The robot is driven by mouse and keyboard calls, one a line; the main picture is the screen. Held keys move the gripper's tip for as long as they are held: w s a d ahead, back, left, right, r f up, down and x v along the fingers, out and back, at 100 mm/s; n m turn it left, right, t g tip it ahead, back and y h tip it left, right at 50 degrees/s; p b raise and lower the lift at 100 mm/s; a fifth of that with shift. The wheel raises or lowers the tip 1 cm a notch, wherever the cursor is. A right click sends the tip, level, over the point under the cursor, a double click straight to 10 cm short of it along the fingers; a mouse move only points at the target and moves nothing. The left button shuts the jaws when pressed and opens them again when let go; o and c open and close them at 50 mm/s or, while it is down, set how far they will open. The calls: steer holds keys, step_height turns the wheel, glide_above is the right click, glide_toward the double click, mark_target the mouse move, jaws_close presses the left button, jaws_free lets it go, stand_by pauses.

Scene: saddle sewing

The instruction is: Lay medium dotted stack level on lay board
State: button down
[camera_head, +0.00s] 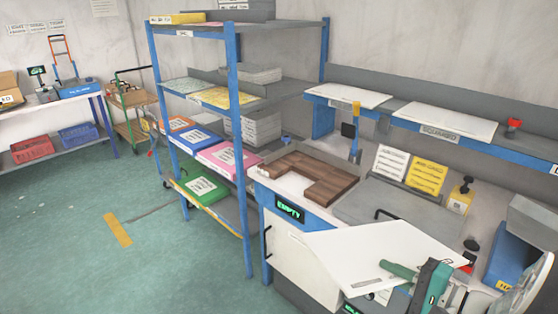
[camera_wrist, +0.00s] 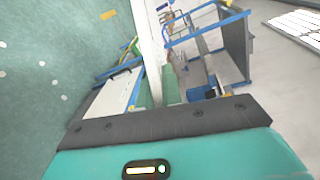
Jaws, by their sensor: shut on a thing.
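My gripper (camera_head: 412,277) is at the lower right of the head view, shut on the near right part of a wide white sheet-like stack (camera_head: 365,250). The stack is held in the air in front of the bench, tilted in the picture; no dots can be made out on it. In the wrist view its thin pale edge (camera_wrist: 151,45) stands between my green fingers (camera_wrist: 157,90). I cannot tell for sure which surface is the lay board; a pale bench surface (camera_head: 288,182) bears a brown wooden L-shaped piece (camera_head: 325,192) beyond the held stack.
A blue-post shelf rack (camera_head: 236,120) with paper stacks and coloured boxes stands left of the bench. White sheets (camera_head: 443,121) lie on the bench's upper shelf. White and yellow cards (camera_head: 426,175), a black-knobbed stand (camera_head: 461,195) and a blue bin (camera_head: 512,258) crowd the right side. Open floor (camera_head: 70,220) is at left.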

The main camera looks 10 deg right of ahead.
steer(key=w+a+f+n+g+y, duration=0.2)
steer(key=w+a+f, duration=0.6)
steer(key=f, duration=0.3)
steer(key=w+a+f+n+g+y, duration=0.2)
steer(key=w+a+f, duration=0.5)
steer(key=w+f, duration=0.4)
steer(key=shift+w+a+f, duration=0.3)
steer(key=shift+a+f, duration=0.05)
steer(key=shift+f, duration=0.3)
steer(key=shift+w+a, duration=0.1)
